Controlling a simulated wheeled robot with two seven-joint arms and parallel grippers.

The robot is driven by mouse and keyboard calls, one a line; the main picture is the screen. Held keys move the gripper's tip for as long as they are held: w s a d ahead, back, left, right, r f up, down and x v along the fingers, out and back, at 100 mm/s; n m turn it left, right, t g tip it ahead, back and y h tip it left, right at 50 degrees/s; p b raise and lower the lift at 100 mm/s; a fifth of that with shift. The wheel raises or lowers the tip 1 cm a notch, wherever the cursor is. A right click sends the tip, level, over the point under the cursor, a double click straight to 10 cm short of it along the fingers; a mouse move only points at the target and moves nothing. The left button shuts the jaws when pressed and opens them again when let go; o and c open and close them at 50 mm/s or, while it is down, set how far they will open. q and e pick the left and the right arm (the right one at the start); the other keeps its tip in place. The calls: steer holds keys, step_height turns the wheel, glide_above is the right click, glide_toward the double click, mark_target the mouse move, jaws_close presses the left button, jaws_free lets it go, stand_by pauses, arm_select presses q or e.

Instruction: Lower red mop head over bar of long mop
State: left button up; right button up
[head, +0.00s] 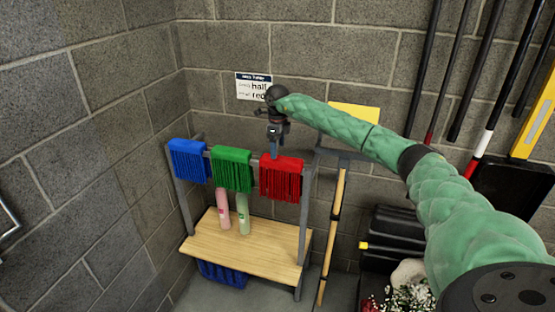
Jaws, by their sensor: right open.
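The red mop head (281,180) hangs over the top rail of a grey rack, at the rail's right end. My right gripper (276,156) points down right at its top edge. It is open, though whether its fingers straddle the fabric is hard to see. A long mop with a wooden pole (333,235) leans upright just right of the rack. Its dark bar (342,154) is at the top, bare, partly hidden behind my right arm. My left gripper is out of view.
A green mop head (231,170) and a blue one (188,161) hang left on the rail. Two bottles (242,214) stand on the wooden shelf (245,246). Dark poles (425,65) line the right wall.

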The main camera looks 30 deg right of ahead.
mark_target(277, 167)
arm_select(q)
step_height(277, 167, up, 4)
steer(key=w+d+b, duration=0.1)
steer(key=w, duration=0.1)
arm_select(e)
step_height(277, 167, down, 2)
steer(key=shift+f, duration=0.2)
arm_select(q)
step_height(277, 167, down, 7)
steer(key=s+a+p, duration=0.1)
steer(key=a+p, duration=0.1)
steer(key=p, duration=0.1)
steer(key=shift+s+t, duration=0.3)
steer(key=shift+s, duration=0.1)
arm_select(e)
steer(key=shift+f, duration=3.8)
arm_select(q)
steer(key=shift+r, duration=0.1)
arm_select(e)
steer(key=c, duration=1.2)
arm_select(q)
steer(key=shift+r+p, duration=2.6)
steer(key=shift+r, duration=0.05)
arm_select(e)
steer(key=shift+r, duration=9.5)
